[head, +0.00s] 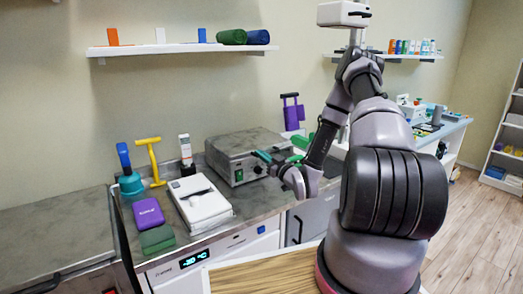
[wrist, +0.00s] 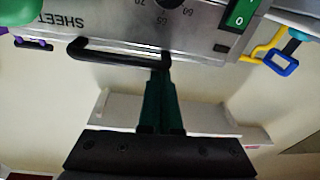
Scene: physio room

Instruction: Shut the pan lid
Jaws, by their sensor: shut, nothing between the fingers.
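The pan is a grey metal box (head: 232,170) on the counter in the head view, with a front panel, a knob and a green switch. Its lid (head: 243,142) looks flat and level on top. In the wrist view, upside down, the panel (wrist: 130,18) shows the switch and lettering, with the lid's black bar handle (wrist: 112,56) along its edge. My gripper (head: 264,157) is at the pan's front right. Its green fingers (wrist: 160,74) are shut and empty, with tips close to the handle's end. I cannot tell whether they touch it.
Left of the pan are a white device (head: 200,200), a purple box (head: 148,212), a green block (head: 157,239) and a yellow tool (head: 152,160). A wall shelf (head: 180,48) hangs above. A purple stand (head: 292,112) is behind, to the right.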

